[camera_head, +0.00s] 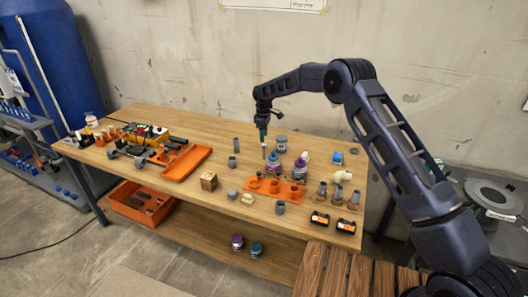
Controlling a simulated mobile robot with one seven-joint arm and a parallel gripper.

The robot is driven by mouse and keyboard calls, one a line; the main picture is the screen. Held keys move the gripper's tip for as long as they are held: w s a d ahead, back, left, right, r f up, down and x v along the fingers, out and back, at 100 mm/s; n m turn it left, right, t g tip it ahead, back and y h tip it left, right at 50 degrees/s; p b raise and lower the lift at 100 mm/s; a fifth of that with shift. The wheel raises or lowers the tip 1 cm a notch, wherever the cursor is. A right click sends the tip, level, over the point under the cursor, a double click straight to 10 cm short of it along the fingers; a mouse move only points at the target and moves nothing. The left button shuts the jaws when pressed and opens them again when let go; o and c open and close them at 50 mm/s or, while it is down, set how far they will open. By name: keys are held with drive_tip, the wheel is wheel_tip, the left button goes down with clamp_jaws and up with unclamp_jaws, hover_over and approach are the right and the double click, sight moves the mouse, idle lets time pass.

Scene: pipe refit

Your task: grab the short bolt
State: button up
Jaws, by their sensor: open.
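My gripper (264,144) hangs pointing down over the back middle of the wooden workbench (225,222). It is open; its fingers are small in this view, and I cannot make out anything between them. No short bolt can be picked out for certain. Small grey pieces stand on the bench to the left of my gripper: a taller cylinder (236,145) and a shorter one (232,162). A wooden block (208,181) with dark holes in its top sits nearer the front edge. Parts directly behind my gripper are partly hidden.
Jars, including a purple-labelled one (273,164), and an orange holder (262,187) stand close to my gripper. White and grey pipe fittings (342,177) are at right. An orange tray (187,163) and tools lie at left. An orange bin (142,204) is below.

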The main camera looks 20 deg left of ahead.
sight(263, 145)
drive_tip(key=shift+a+f, duration=0.15)
drive_tip(key=shift+f, duration=0.1)
wheel_tip(263, 145, down, 5)
drive_tip(key=shift+w+d+f, duration=0.1)
drive_tip(key=shift+f, duration=1.3)
drive_tip(key=shift+w+d+f, duration=0.1)
drive_tip(key=shift+f, duration=1.3)
drive_tip(key=shift+c, duration=0.5)
clamp_jaws()
